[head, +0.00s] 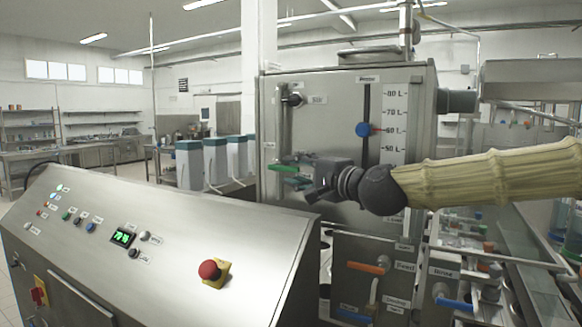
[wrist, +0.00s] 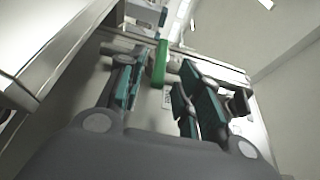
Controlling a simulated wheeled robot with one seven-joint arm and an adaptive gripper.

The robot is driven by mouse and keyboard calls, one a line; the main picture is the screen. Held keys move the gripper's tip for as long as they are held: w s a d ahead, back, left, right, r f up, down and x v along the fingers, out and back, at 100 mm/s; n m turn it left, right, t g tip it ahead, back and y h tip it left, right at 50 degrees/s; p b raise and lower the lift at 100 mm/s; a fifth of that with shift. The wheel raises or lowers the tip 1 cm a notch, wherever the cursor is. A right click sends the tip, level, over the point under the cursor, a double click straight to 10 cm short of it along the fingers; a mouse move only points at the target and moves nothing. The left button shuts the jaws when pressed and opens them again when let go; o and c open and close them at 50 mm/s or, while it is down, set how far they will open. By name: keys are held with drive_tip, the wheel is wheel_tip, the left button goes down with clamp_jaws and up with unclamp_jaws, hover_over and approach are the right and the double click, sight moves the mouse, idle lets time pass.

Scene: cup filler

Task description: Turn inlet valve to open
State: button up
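A green valve lever (head: 283,169) is on the front of the steel tank (head: 330,115), low on its left side, in the head view. I take it to be the inlet valve; its label is not readable. In the wrist view the green lever (wrist: 160,63) stands between my two fingers, near their tips. My gripper (head: 297,171) reaches in from the right and its fingers are at the lever. In the wrist view my gripper (wrist: 158,88) is open, with a gap on both sides of the lever. The gripper partly hides the valve body in the head view.
A slanted control panel (head: 130,235) with a red stop button (head: 209,270) stands at front left. A blue knob (head: 364,130) sits on the tank's scale. An orange handle (head: 366,267) and a blue handle (head: 454,304) are below my arm.

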sight(294, 170)
drive_tip(key=shift+x, duration=1.5)
drive_tip(key=shift+c, duration=0.4)
clamp_jaws()
